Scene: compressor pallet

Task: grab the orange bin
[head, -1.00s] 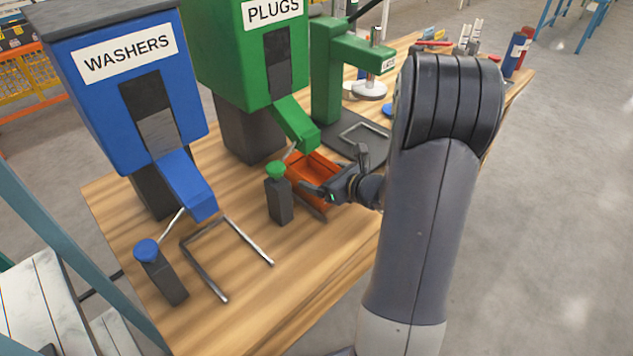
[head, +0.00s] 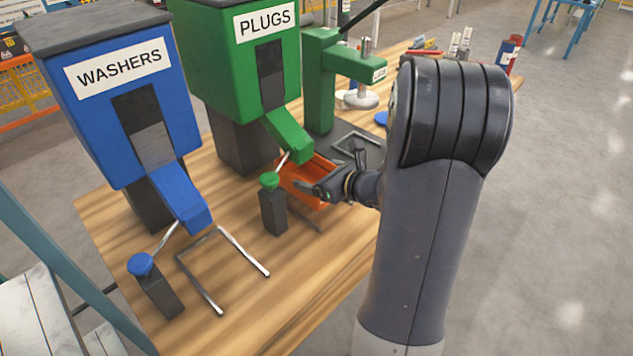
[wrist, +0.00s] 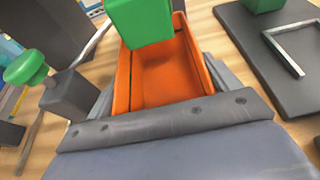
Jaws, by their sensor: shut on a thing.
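The orange bin (head: 296,186) sits under the chute of the green PLUGS dispenser (head: 262,85). In the wrist view the orange bin (wrist: 165,75) looks empty, and the green chute end covers part of its far side. My gripper (head: 318,191) is at the bin's near side. In the wrist view my gripper (wrist: 160,125) spans the near edge of the bin and is shut on it. My gripper hides the bin's near wall.
A post with a green knob (head: 271,205) stands just left of the bin. The blue WASHERS dispenser (head: 130,100) and an empty metal bracket (head: 210,285) are further left. A green press (head: 322,90) stands behind right. The wooden bench (head: 290,290) is clear in front.

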